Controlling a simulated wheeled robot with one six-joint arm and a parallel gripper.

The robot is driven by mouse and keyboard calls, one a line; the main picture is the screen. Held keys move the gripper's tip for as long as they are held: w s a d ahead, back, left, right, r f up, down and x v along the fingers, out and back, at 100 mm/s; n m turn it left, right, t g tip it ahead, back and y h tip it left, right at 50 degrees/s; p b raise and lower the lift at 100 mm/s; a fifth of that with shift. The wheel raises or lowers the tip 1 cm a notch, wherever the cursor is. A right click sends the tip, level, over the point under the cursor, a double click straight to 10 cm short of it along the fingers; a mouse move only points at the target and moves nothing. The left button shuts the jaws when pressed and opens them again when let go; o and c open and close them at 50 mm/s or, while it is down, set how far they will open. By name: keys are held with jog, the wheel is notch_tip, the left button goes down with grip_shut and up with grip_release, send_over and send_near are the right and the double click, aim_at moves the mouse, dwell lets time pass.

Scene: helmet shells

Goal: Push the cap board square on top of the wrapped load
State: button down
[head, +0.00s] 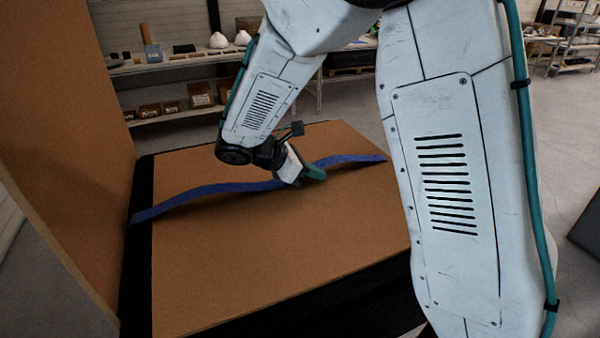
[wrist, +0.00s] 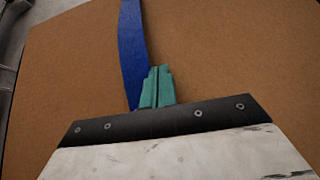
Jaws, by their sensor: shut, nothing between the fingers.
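The cap board (head: 260,240) is a flat brown sheet lying on the black-wrapped load (head: 136,255). A strip of black shows along the board's left edge, wider toward the back than a thin line, and black wrap shows below its front edge. The board also fills most of the wrist view (wrist: 230,60). My gripper (head: 316,174), with teal fingers, is over the board's middle to back part, close above or touching it; I cannot tell which. Its fingers (wrist: 158,84) are shut and empty. The board's right edge is partly hidden by my arm.
A wavy blue strap (head: 215,190) runs across the board beside my fingers. A tall brown panel (head: 70,120) stands at the left. Shelves (head: 180,65) with boxes and white helmet shells stand behind. Grey floor (head: 355,110) lies open at the back right.

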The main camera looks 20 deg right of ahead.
aim_at(311, 184)
jog(key=shift+a+f, duration=0.1)
jog(key=shift+f, duration=0.45)
jog(key=shift+s+a+f, duration=0.1)
jog(key=shift+a, duration=1.55)
